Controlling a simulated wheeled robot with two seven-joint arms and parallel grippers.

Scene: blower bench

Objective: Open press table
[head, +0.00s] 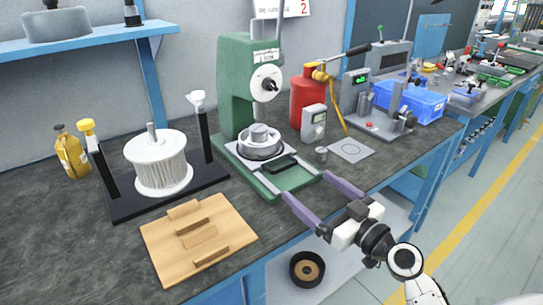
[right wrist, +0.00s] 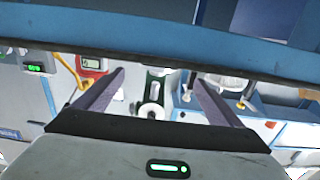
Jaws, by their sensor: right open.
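The green press (head: 236,85) stands on the dark bench top, with a white dial on its front. Its press table (head: 291,181) is at the foot, with a round metal part (head: 259,142) on it beneath the ram. A dark handle-like piece (head: 281,163) lies in front of that part. My right gripper (head: 305,184) is open, its two purple fingers on either side of the table's front end. I cannot tell whether they touch it. In the right wrist view the open fingers (right wrist: 156,76) point toward the press (right wrist: 153,90). My left gripper is not in view.
A white ribbed rotor (head: 158,163) stands in a black stand on the left. A wooden block tray (head: 199,240) lies at the bench's front edge. A red cylinder (head: 307,103), a small gauge box (head: 313,124) and a grey plate (head: 351,150) are right of the press.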

